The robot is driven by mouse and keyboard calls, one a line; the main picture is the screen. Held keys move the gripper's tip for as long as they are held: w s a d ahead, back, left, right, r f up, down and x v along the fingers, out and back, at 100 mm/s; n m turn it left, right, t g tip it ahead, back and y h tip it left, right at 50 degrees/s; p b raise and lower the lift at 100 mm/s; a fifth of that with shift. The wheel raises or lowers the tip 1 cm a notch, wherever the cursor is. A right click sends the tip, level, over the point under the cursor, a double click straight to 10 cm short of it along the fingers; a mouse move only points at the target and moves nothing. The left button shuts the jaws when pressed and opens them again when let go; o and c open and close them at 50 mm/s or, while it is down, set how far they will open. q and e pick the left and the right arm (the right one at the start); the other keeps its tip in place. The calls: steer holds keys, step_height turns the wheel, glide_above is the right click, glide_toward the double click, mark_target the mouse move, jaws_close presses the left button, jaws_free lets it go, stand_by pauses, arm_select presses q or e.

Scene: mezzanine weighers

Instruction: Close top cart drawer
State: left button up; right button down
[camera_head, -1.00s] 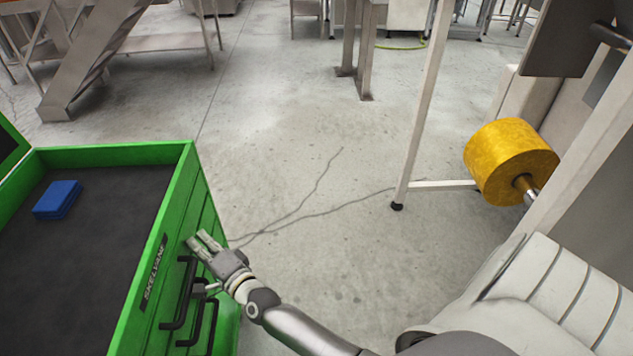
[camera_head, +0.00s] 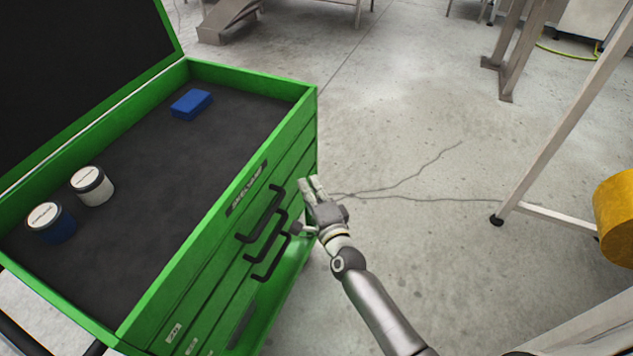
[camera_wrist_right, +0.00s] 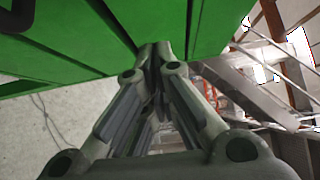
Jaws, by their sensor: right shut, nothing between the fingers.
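The green tool cart (camera_head: 210,245) stands at the left of the head view. Its front has several drawers with black bar handles. The upper handle (camera_head: 262,213) and a lower handle (camera_head: 270,250) show; how far the top drawer stands out I cannot tell. My right gripper (camera_head: 313,182) is beside the handles, to their right, fingers together and empty. In the right wrist view, its fingertips (camera_wrist_right: 160,50) point at the green drawer fronts (camera_wrist_right: 75,35); contact is not clear. A dark handle shows at that view's upper left. My left gripper is not in view.
On the cart's dark top lie a blue block (camera_head: 191,104), a white jar (camera_head: 92,186) and a blue jar (camera_head: 51,223). The raised lid (camera_head: 80,70) stands behind. A white frame leg (camera_head: 560,130) and yellow roll (camera_head: 618,215) are right.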

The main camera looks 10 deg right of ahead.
steer(key=s, duration=0.9)
steer(key=s+d+f+n+g, duration=0.1)
steer(key=s+f+n+g, duration=0.3)
steer(key=f, duration=0.7)
steer(key=s+d+f+n+g, duration=0.1)
steer(key=s+f+n+g, duration=0.15)
steer(key=s+f, duration=0.55)
steer(key=s+d+f+n+g, duration=0.1)
steer(key=s+f+n+g, duration=0.2)
steer(key=f, duration=1)
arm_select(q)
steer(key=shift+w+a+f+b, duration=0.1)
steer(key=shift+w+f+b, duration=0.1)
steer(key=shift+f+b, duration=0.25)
arm_select(e)
steer(key=s+d+f+n+g+h, duration=0.1)
steer(key=s+d+f+n+g, duration=0.1)
steer(key=s+f, duration=0.3)
steer(key=s+d+f+n+g, duration=0.3)
steer(key=s+f+n, duration=0.1)
steer(key=s, duration=0.9)
steer(key=s+d+f+n+g+h, duration=0.1)
steer(key=s+d+f+n+g, duration=0.1)
steer(key=s+f, duration=0.4)
steer(key=s+d+n, duration=0.1)
steer(key=s, duration=0.2)
steer(key=shift+s+d+h, duration=0.15)
steer(key=shift+d+h, duration=0.15)
steer(key=shift+d, duration=0.05)
